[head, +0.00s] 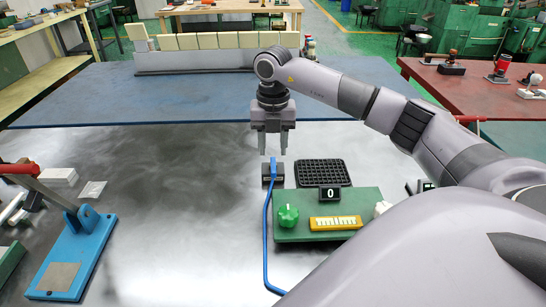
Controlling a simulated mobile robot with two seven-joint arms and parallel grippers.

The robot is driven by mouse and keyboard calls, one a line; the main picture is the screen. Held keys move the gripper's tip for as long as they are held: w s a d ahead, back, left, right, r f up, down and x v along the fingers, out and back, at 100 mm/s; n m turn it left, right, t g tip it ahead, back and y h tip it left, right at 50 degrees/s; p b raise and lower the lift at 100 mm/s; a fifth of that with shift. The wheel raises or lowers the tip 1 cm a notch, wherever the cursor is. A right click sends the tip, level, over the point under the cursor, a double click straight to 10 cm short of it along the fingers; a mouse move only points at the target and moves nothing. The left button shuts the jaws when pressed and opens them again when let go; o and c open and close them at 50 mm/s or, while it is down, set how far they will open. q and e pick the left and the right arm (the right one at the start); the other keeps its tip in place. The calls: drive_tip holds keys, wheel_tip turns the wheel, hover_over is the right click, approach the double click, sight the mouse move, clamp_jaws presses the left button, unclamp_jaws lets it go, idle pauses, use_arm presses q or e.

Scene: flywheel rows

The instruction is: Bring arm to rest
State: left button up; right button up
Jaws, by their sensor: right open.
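My right arm (345,92) reaches in from the right over the table. Its gripper (270,150) points down with its two fingers apart and nothing between them. The fingertips are just behind and above a small dark block (272,178) with a blue cable plugged into its top. Whether they touch the block I cannot tell, but they look clear of it. My left gripper is not in view.
A green panel (330,232) with a green knob, a display reading 0 and a yellow strip sits in front. A black grid mat (322,173) is beside the block. A blue cable (266,240) runs forward. A blue lever fixture (78,250) stands left. The middle-left metal table is clear.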

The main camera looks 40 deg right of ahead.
drive_tip(key=shift+r, duration=1.25)
drive_tip(key=shift+f, duration=0.1)
